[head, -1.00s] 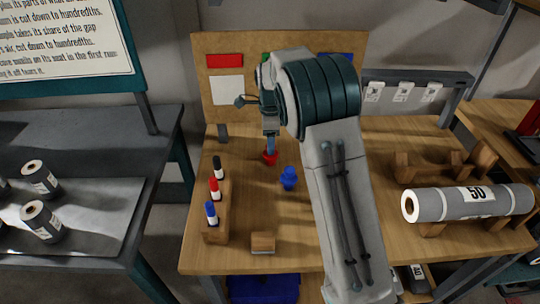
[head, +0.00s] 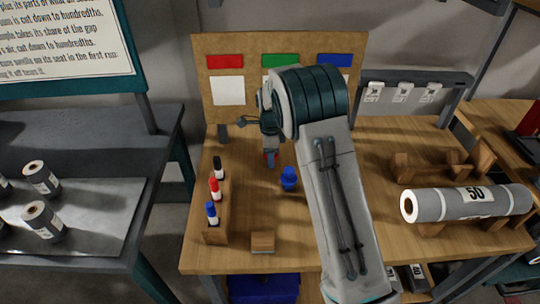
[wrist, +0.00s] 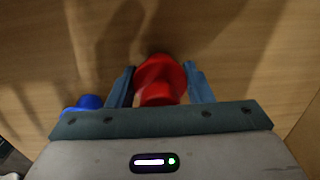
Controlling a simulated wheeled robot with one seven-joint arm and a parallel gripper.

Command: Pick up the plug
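The red plug (wrist: 160,80) stands between the two fingers of my gripper (wrist: 160,84) in the wrist view. The fingers are apart, one on each side of it, with no clear sign of a grip. In the head view, my gripper (head: 271,160) is low over the wooden bench and its fingers hide most of the red plug. A blue plug (head: 289,178) stands on the bench just right of and nearer than my gripper. It also shows at the left edge of my gripper in the wrist view (wrist: 88,102).
A wooden rack (head: 214,236) with black, red and blue markers stands at the left. A small wooden block (head: 263,242) lies at the front. A grey roll (head: 450,205) rests on cradles at the right. An upright board (head: 226,122) stands behind.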

